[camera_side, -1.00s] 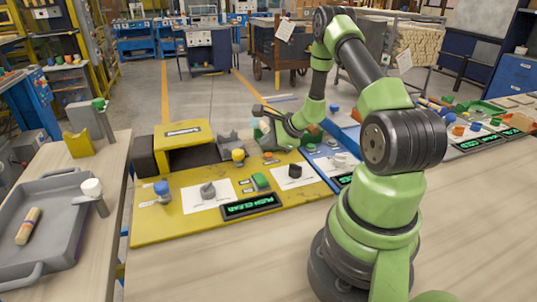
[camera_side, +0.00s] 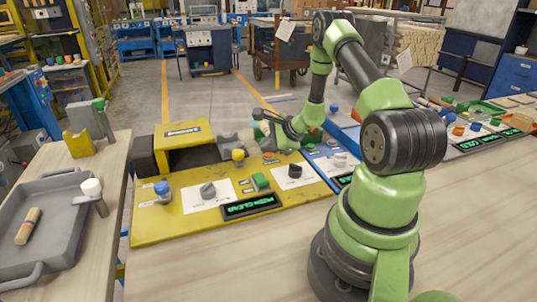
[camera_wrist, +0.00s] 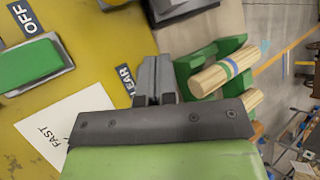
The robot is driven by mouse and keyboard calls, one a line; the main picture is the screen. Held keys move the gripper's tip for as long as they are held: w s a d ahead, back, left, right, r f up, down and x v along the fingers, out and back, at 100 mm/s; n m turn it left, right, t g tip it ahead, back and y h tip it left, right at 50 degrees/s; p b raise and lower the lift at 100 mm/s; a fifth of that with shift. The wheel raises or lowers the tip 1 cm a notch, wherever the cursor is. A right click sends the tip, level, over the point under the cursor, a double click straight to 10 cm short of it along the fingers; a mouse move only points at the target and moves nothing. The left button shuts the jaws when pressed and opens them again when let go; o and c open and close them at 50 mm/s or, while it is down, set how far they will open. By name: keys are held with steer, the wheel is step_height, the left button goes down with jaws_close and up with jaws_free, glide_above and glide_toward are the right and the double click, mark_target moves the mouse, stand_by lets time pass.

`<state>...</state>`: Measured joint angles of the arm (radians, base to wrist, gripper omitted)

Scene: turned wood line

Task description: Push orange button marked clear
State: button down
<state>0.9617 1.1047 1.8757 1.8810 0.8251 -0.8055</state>
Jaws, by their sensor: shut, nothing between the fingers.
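The yellow panel (camera_side: 160,225) on the bench carries the controls, and its dark display (camera_side: 250,206) shows green text reading PUSH CLEAR. A small orange button (camera_side: 269,156) shows at the panel's far right, just below my gripper. In the wrist view, the CLEAR label (camera_wrist: 126,80) lies just left of my gripper (camera_wrist: 156,62), whose fingers are together and empty. The fingers hide the button in that view, so I cannot tell whether they touch it.
A yellow knob (camera_side: 238,155), a green button (camera_side: 260,181), a blue knob (camera_side: 162,189) and dials share the panel. A striped wooden piece (camera_wrist: 222,70) lies in a green holder beside the gripper. A grey tray (camera_side: 60,225) stands at left.

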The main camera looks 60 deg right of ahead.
mark_target(268, 155)
steer(key=shift+f, duration=0.35)
stand_by(0.5)
steer(key=shift+r, duration=0.8)
steer(key=shift+r, duration=2.5)
